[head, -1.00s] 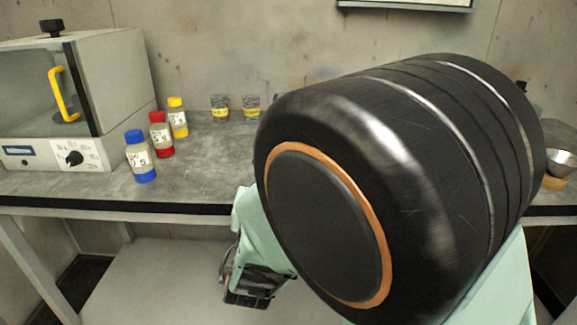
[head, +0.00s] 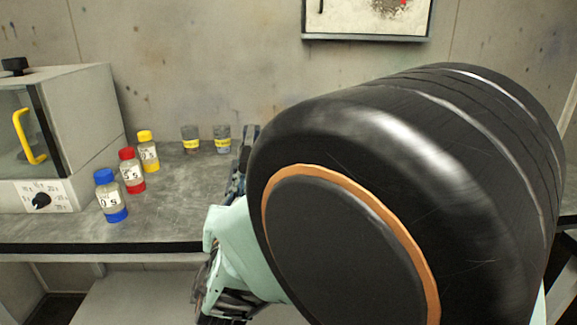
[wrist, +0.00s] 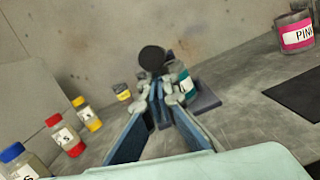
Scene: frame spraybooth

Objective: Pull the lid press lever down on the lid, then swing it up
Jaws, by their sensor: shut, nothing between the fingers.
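The lid press shows in the wrist view as a round black knob (wrist: 152,58) and a dark base (wrist: 206,101). A can with a teal label (wrist: 184,84) stands at the press, partly behind my fingers. Its lid and most of the lever are hidden. My gripper (wrist: 160,90) is shut and empty. In the picture its fingertips lie just below the knob and in front of the can; I cannot tell whether they touch the lever. In the head view my arm hides most of this area.
Bottles with blue (head: 111,196), red (head: 131,171) and yellow (head: 148,151) caps stand left on the grey bench, beside an oven (head: 60,135). Two small jars (head: 191,139) stand behind. A pink-labelled can (wrist: 297,33) and a black mat (wrist: 299,95) are at the right.

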